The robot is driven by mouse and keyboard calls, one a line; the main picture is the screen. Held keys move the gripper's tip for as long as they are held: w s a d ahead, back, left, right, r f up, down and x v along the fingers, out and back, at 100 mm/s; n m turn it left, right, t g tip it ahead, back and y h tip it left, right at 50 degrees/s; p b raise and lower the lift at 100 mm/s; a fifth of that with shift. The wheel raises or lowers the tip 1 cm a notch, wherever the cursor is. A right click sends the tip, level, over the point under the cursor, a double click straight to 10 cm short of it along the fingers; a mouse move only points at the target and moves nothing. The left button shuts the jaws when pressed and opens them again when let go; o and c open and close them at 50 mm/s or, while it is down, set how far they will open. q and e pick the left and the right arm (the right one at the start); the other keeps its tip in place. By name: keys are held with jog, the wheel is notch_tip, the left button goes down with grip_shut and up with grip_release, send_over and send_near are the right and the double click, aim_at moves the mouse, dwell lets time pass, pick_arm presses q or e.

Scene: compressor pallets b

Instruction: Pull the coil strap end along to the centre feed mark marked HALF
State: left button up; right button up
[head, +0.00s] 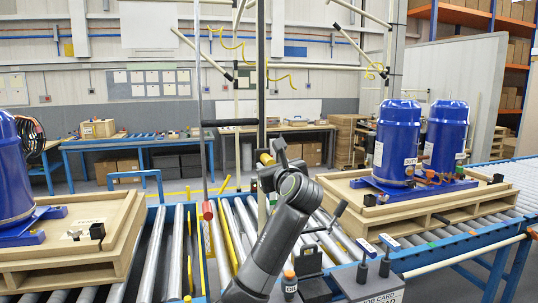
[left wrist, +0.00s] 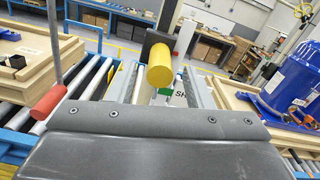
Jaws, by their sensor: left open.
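My left gripper (head: 270,168) is raised over the roller conveyor, open, at the foot of a tall dark upright (head: 261,70). A yellow cylinder-shaped end (head: 266,158) shows just beyond it. In the left wrist view the yellow cylinder (left wrist: 160,66) sits against a dark plate, ahead of my gripper's grey body (left wrist: 150,122). I cannot tell whether it is the coil strap end, or whether my gripper touches it. A partly hidden sign (left wrist: 183,94) starting "SH" shows behind it. I read no HALF mark in either view. My right gripper is not in view.
A red handle (head: 208,210) hangs on a thin rod left of my gripper. Pallets with blue compressors stand at left (head: 95,222) and right (head: 345,205). A job card stand (head: 378,291) and small dark fittings are in front. Bare rollers (head: 152,255) lie between the pallets.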

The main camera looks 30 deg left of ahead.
pick_arm(q)
jog(key=shift+p+x, duration=0.45)
jog(key=shift+x, duration=1.3)
grip_shut()
